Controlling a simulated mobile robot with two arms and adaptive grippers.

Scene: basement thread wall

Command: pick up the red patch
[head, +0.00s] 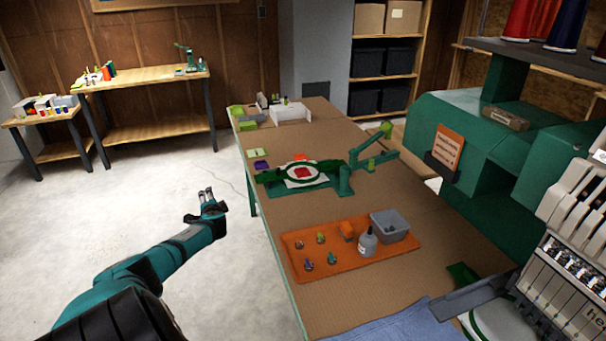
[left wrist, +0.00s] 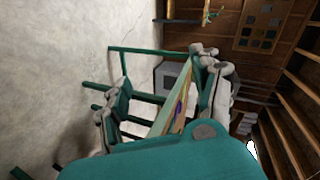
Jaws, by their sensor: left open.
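A small red patch (head: 303,173) lies in the middle of a white round area inside a green ring, on the green fixture (head: 344,181) at the middle of the brown-topped table (head: 360,225). My left gripper (head: 206,193) is open and empty, over the floor to the left of the table and apart from it. In the left wrist view its two fingers (left wrist: 160,80) are spread, with the table's edge showing tilted between and behind them. I cannot pick out the red patch in that view. My right gripper does not show.
An orange tray (head: 297,277) with small coloured items, a grey bottle (head: 367,243) and a grey bin (head: 392,226) is at the table's near part. A purple patch (head: 261,165) lies left of the fixture. A green machine (head: 470,135) stands at right. The left floor is clear.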

